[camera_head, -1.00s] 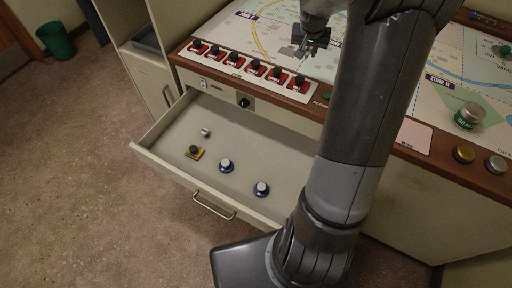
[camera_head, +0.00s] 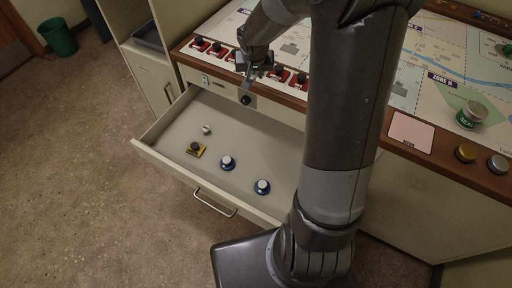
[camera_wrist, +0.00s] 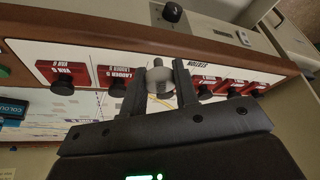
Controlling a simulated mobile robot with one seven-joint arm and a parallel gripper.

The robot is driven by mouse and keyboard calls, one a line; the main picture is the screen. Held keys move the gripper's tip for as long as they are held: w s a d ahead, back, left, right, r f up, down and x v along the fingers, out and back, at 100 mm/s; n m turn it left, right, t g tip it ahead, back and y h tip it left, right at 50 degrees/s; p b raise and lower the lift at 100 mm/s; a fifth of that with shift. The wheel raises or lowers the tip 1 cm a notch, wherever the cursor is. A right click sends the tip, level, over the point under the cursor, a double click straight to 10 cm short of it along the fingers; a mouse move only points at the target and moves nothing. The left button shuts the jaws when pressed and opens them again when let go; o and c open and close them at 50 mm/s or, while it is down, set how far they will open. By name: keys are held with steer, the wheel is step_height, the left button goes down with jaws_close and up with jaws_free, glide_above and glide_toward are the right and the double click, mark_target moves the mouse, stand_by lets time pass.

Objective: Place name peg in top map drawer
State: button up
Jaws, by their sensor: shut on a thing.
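The wrist view shows a small pale grey peg (camera_wrist: 160,80) with a short stem, held between my two fingers. My gripper (camera_wrist: 158,88) is shut on it. In the head view my gripper (camera_head: 253,72) is over the row of red tags at the console's front edge, behind the open drawer. The held peg is too small to make out there. The top map drawer (camera_head: 163,152) is pulled open. Inside lie a small whitish peg (camera_head: 206,129), a yellow square piece with a dark knob (camera_head: 195,149) and two blue-based white knobs (camera_head: 227,162).
Red label blocks with black knobs (camera_head: 199,43) line the console front. A black knob (camera_head: 245,100) sits on the panel behind the drawer. The drawer's rear and left floor have bare room.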

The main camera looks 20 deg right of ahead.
steer(key=s+d+f+n+y, duration=0.1)
steer(key=s+d+f+n, duration=0.2)
steer(key=s+d+f, duration=0.5)
steer(key=s+d+f+n+y, duration=0.1)
steer(key=s+d+n, duration=0.25)
steer(key=s, duration=0.75)
steer(key=s+d+f+n+y, duration=0.1)
steer(key=s+d+f+n, duration=0.1)
steer(key=s+d+f, duration=0.6)
steer(key=s+d+f+n+g+y, duration=0.1)
steer(key=s+n, duration=0.2)
steer(key=s, duration=0.5)
steer(key=s+f+n+g+y, duration=0.1)
steer(key=s+f+n, duration=0.15)
steer(key=s, duration=0.55)
steer(key=shift+w+a+f, duration=0.75)
steer(key=shift+w+f, duration=0.3)
steer(key=shift+w, duration=0.75)
steer(key=shift+w+a+f, duration=0.75)
steer(key=shift+w+f, duration=0.3)
steer(key=shift+w, duration=0.75)
steer(key=shift+w+a+f, duration=0.75)
steer(key=shift+w+f, duration=0.3)
steer(key=shift+w, duration=0.75)
steer(key=shift+f, duration=2)
steer(key=shift+f, duration=0.15)
steer(key=o, duration=0.9)
steer(key=shift+o, duration=0.2)
